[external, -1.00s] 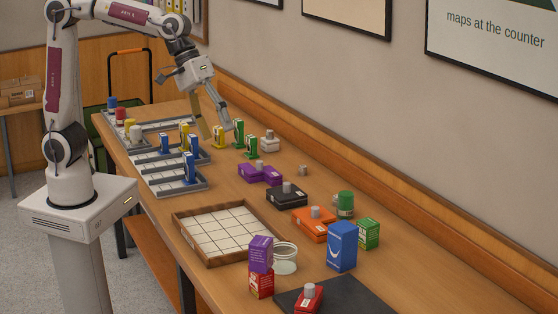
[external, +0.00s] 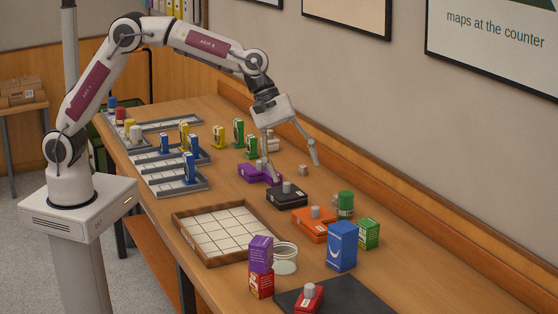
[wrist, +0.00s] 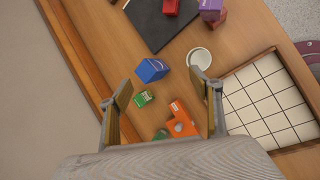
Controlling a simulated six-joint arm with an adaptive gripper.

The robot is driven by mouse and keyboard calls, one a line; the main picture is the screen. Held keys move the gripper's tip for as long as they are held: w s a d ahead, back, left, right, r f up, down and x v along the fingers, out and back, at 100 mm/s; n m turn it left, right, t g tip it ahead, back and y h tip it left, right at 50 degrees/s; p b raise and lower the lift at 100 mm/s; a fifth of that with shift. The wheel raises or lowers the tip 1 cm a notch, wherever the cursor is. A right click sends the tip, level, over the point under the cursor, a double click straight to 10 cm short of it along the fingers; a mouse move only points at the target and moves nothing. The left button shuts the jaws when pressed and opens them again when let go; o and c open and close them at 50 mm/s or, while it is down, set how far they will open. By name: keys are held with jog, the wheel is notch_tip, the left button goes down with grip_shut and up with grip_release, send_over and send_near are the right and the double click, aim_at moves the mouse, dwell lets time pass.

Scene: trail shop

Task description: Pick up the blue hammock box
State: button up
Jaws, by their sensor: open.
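The blue hammock box (external: 342,246) stands upright near the front right of the wooden table, just left of a small green box. My gripper (external: 292,172) is open and empty. It hangs above the table over the purple and black items, further back along the table than the blue box. In the wrist view its two fingers (wrist: 165,95) are spread wide apart, with nothing between them at close range.
A gridded tray (external: 185,243) lies further left. A dark mat (external: 350,299) lies in front.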

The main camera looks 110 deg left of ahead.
aim_at(341, 225)
jog(key=w+a+f+n, duration=0.1)
jog(key=w+f+n, duration=0.1)
jog(key=w+f, duration=0.1)
jog(key=w+a+f+n, duration=0.1)
jog(key=w+f+n, duration=0.1)
jog(key=f, duration=0.2)
jog(key=w+a+f+n, duration=0.2)
jog(key=w+f, duration=0.1)
jog(key=f, duration=0.1)
jog(key=shift+w, duration=0.3)
jog(key=shift+f, duration=0.2)
jog(key=shift+x, duration=1.15)
jog(key=shift+w, duration=0.15)
jog(key=shift+d, duration=0.1)
jog(key=shift+w+x, duration=0.25)
jog(key=shift+x, duration=1.25)
jog(key=shift+w+d+f, duration=0.45)
jog(key=shift+w+f, duration=0.05)
jog(key=shift+f, duration=0.2)
jog(key=c, duration=1.4)
